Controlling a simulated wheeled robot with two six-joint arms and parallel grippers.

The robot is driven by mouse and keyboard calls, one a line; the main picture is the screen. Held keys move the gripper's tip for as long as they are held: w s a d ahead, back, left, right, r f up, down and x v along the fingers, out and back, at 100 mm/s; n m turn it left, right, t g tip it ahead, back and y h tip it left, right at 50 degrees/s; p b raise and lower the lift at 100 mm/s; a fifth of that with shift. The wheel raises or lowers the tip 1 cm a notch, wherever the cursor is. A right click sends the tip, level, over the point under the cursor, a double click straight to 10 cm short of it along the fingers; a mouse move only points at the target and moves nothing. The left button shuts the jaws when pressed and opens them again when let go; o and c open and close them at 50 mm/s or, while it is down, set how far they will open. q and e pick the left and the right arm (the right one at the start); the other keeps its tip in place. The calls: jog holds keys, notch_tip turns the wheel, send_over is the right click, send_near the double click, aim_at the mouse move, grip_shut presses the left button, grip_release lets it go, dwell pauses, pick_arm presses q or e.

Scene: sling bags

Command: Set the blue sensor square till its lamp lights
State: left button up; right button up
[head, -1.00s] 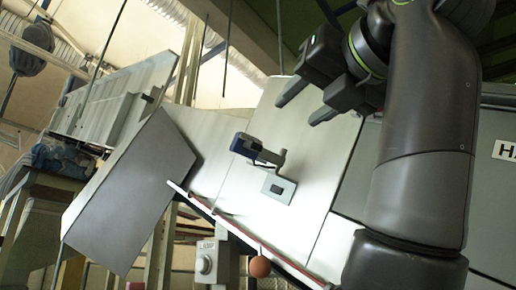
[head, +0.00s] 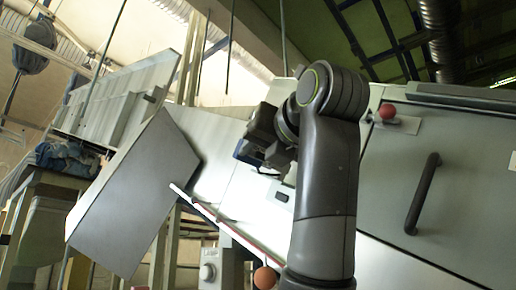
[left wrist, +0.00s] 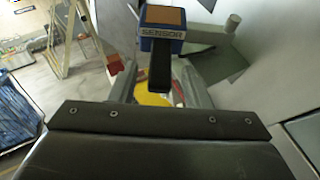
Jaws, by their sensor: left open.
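The blue sensor (left wrist: 162,32) has a brown face and a "SENSOR" label in the left wrist view. In the head view only part of it (head: 239,149) shows, beside my left gripper (head: 257,157). In the left wrist view my left gripper (left wrist: 158,75) is open. The sensor's block is at the far end of its fingers, and a black part below the label hangs in the gap between them. I cannot tell whether the fingers touch it. The lamp box (head: 209,271) is low in the head view, with no clear glow. My right gripper is not in view.
A slanted grey panel (head: 135,200) stands left of the sensor. A cabinet front with a dark handle (head: 424,192) and a red knob (head: 387,111) is at the right. An orange ball (head: 265,278) is at the bottom. My arm hides part of the sensor's metal surface.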

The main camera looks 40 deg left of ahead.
pick_arm(q)
jog(key=shift+x, duration=1.05)
jog(key=shift+d, duration=0.1)
grip_shut()
